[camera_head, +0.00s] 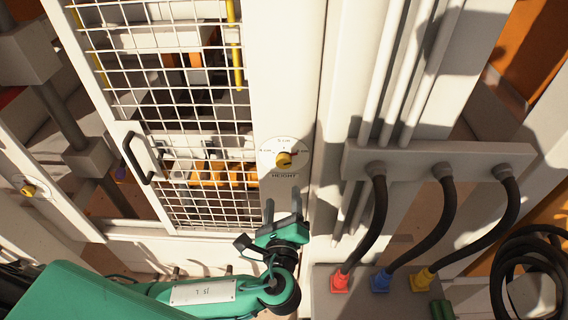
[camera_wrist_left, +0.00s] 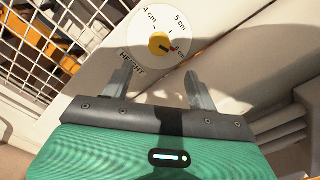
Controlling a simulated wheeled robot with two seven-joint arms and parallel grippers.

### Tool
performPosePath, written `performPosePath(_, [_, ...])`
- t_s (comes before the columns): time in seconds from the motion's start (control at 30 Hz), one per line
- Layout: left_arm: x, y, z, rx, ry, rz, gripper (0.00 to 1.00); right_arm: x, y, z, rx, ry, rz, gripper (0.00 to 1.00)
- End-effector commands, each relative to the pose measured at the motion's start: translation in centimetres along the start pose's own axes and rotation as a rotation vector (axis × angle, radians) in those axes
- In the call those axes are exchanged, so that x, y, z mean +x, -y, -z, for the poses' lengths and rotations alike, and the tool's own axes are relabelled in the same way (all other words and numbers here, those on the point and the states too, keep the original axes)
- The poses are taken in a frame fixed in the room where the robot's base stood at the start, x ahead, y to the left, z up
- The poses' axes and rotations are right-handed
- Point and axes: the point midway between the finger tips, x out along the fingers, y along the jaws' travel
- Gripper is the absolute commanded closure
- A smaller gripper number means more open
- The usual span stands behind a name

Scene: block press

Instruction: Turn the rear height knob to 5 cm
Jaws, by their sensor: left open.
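The yellow height knob (camera_head: 284,160) sits on a round white dial (camera_head: 270,150) marked HEIGHT, on the white post right of the mesh door. In the left wrist view the knob (camera_wrist_left: 160,43) is at top centre, with 4 cm at upper left and 5 cm at upper right of the dial (camera_wrist_left: 152,18). Its dark pointer and a red mark lie on its right side, away from 5 cm, near a partly covered label. My left gripper (camera_head: 283,203) is open and empty just below the dial, fingers apart from the knob. My right gripper is not in view.
A mesh door (camera_head: 205,110) with a black handle (camera_head: 137,155) is on the left. Another yellow knob (camera_head: 28,190) is at far left. Black cables (camera_head: 375,220) run to red, blue and yellow connectors on the right. The post around the dial is clear.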

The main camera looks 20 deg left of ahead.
Motion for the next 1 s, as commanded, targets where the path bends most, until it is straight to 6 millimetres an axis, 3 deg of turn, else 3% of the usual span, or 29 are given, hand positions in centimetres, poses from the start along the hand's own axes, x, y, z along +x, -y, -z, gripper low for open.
performPosePath(0.03, [1.2, 0.4, -0.5, 0.004, 0.004, 0.002, 0.41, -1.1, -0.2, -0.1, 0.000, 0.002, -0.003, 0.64])
performPosePath(0.3, [6.9, 0.3, -0.4, 0.003, 0.001, 0.000, 0.41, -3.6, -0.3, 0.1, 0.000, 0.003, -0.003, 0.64])
performPosePath(0.5, [9.6, 0.2, -0.2, 0.001, -0.001, 0.000, 0.41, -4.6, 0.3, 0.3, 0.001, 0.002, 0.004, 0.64])
performPosePath(0.93, [10.5, 0.0, 0.1, -0.001, -0.002, -0.001, 0.41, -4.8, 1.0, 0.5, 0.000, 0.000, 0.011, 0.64])
performPosePath(1.0, [10.5, 0.0, 0.1, -0.001, -0.002, -0.001, 0.55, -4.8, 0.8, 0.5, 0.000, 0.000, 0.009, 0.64])
